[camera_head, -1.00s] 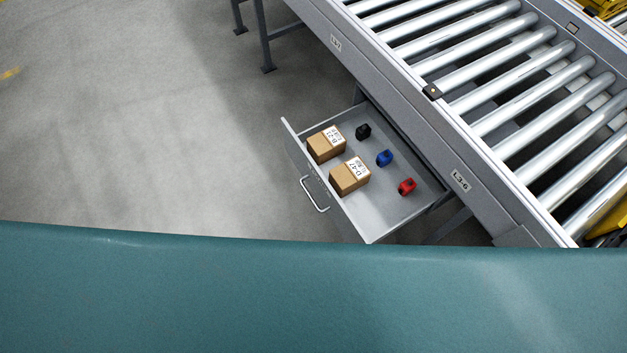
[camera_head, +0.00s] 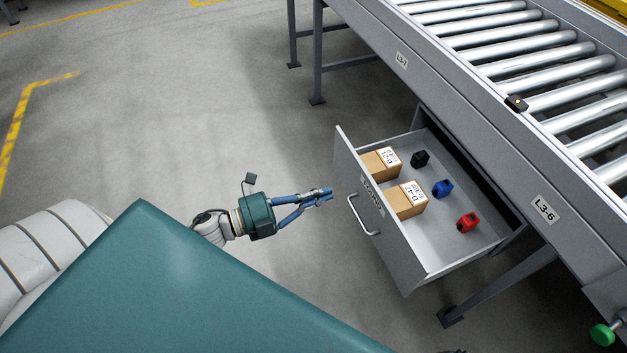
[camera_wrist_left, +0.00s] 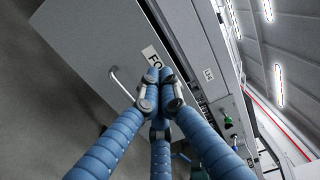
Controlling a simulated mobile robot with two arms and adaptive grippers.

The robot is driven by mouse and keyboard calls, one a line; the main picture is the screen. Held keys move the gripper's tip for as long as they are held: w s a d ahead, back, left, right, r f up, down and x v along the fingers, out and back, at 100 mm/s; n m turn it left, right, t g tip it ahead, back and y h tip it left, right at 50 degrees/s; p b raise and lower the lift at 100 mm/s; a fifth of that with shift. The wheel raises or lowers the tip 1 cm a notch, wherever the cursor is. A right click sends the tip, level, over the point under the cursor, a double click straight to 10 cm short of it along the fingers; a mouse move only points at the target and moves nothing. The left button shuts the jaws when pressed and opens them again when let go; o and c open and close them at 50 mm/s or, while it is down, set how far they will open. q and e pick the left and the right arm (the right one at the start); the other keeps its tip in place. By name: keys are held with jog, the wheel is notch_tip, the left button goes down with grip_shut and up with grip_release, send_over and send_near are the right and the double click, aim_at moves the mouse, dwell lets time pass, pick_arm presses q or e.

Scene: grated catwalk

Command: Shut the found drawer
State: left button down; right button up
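The open drawer (camera_head: 400,250) sticks out under the roller conveyor in the head view. It holds two cardboard boxes (camera_head: 405,200), a black item (camera_head: 419,158), a blue item (camera_head: 442,188) and a red item (camera_head: 468,222). Its front has a label and a bar handle (camera_head: 363,215). My left gripper (camera_head: 328,193) is just left of the drawer front, its blue fingers close together and pointing at it, with nothing visible between them. In the left wrist view the fingertips (camera_wrist_left: 160,75) meet before the drawer front (camera_wrist_left: 85,45), beside the label and handle (camera_wrist_left: 122,84). My right gripper is not in view.
The roller conveyor (camera_head: 530,75) runs above the drawer, with legs (camera_head: 316,60) below it. A green button (camera_head: 602,335) is at the lower right. The concrete floor (camera_head: 190,110) left of the drawer is clear.

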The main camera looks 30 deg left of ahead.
aim_at(366, 179)
pick_arm(q)
jog(key=x, duration=0.9)
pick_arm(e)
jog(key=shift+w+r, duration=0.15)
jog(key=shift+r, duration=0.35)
pick_arm(q)
jog(key=shift+w+d, duration=0.3)
jog(key=shift+w, duration=0.1)
jog(key=b+x, duration=0.2)
jog(key=x, duration=0.9)
jog(key=shift+w+d, duration=0.25)
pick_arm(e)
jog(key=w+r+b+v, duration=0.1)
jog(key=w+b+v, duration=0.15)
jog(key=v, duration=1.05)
pick_arm(q)
jog(key=b+x, duration=0.2)
jog(key=x, duration=1.1)
jog(key=shift+w+r, duration=0.25)
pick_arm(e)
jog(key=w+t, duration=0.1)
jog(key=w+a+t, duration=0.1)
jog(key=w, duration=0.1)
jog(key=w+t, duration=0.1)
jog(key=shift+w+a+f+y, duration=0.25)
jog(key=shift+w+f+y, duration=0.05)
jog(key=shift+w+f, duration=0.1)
